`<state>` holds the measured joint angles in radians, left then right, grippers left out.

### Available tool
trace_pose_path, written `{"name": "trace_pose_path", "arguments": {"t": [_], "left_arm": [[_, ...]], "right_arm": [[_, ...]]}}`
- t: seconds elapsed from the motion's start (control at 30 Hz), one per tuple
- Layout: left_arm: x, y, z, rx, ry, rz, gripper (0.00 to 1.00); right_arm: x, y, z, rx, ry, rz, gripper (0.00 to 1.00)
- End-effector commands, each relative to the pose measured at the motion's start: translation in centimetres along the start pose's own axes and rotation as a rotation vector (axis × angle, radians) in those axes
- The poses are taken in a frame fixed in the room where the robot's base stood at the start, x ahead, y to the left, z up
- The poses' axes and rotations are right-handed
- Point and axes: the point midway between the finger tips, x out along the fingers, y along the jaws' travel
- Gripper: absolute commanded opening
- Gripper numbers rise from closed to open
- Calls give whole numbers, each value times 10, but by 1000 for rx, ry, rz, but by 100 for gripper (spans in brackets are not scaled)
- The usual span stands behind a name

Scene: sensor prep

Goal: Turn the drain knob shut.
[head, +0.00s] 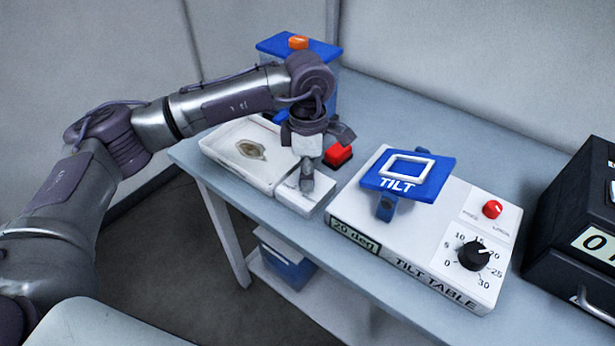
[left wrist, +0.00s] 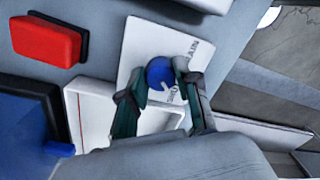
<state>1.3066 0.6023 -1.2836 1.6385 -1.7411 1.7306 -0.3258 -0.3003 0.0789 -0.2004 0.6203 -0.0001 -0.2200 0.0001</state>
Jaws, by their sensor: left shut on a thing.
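The drain knob (left wrist: 158,72) is round and blue with a white pointer mark. It sits on a white drain plate (left wrist: 138,50) with partly covered lettering. My left gripper (left wrist: 163,80) is shut on the knob, one finger on each side. In the head view my left gripper (head: 307,183) points down at the drain block (head: 296,198), beside the white tray; the knob is hidden behind the fingers there. The pointer mark slants toward the lettering, but I cannot tell whether that is the shut setting. My right gripper is not in view.
The white tray (head: 222,163) holds a brownish patch. A red button (head: 338,154) is close to the gripper. The white tilt table (head: 425,240) with its blue platform (head: 437,188) stands to the right. A black case (head: 570,215) is farther right. A blue container (head: 330,80) stands behind.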

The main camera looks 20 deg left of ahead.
Motion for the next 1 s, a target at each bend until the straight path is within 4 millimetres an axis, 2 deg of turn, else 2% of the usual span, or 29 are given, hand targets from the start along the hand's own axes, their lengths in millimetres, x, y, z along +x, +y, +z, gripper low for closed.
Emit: {"name": "trace_pose_path", "arguments": {"t": [0.53, 0.57, 0.67, 0.7, 1.0], "left_arm": [[-1, 0, 0, 24, -1, 2, 0], [-1, 0, 0, 24, -1, 2, 37], [-1, 0, 0, 24, 0, 1, 53], [-1, 0, 0, 24, 0, 1, 57], [-2, 0, 0, 23, 0, 1, 57]], "right_arm": [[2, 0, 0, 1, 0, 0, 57], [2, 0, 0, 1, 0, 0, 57], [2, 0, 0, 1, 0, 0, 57], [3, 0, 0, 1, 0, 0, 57], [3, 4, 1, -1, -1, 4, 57]]}}
